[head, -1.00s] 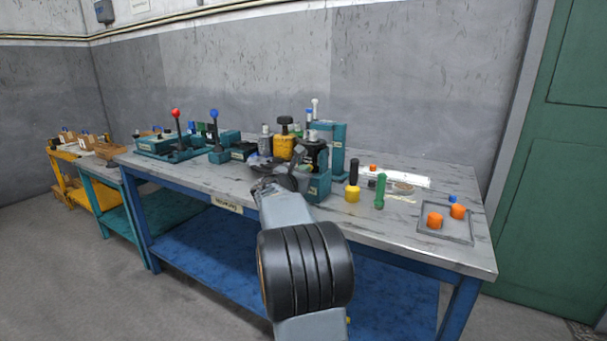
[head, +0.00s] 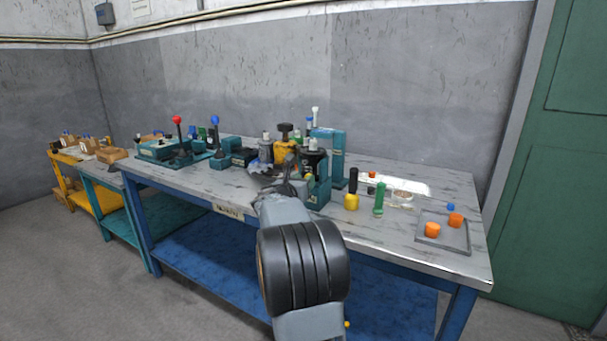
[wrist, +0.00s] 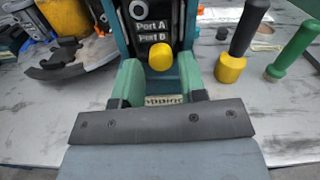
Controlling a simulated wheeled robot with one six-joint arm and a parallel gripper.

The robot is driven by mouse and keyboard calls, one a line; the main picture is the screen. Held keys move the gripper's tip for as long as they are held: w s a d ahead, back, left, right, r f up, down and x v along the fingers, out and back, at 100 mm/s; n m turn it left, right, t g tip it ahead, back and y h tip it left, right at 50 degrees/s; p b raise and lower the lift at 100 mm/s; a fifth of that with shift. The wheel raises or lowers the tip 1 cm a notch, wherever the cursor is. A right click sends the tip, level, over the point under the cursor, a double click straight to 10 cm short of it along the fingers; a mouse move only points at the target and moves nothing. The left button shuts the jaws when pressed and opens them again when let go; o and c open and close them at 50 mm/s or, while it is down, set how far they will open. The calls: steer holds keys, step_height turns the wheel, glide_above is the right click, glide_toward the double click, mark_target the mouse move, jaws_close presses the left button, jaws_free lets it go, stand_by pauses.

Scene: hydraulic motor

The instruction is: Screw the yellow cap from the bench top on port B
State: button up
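The yellow cap (wrist: 161,57) sits at the front of the teal motor block just below the Port B label (wrist: 152,38) in the wrist view. My gripper (wrist: 162,72) has its two green fingers apart, one on each side below the cap, with a small gap visible on both sides. How far the cap is seated on the port cannot be told.
Right of the block stand a black-handled tool with a yellow base (head: 351,202) and a green-handled one (head: 379,198). A grey tray (head: 428,245) with orange caps (head: 432,229) lies farther right. A yellow part (head: 284,150) and lever units (head: 178,150) stand to the left.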

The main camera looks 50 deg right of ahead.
steer(key=shift+n+p, duration=3.6)
steer(key=shift+s+d+r, duration=0.1)
steer(key=shift+r, duration=0.05)
steer(key=shift+r, duration=0.15)
jaws_close()
steer(key=shift+d, duration=0.1)
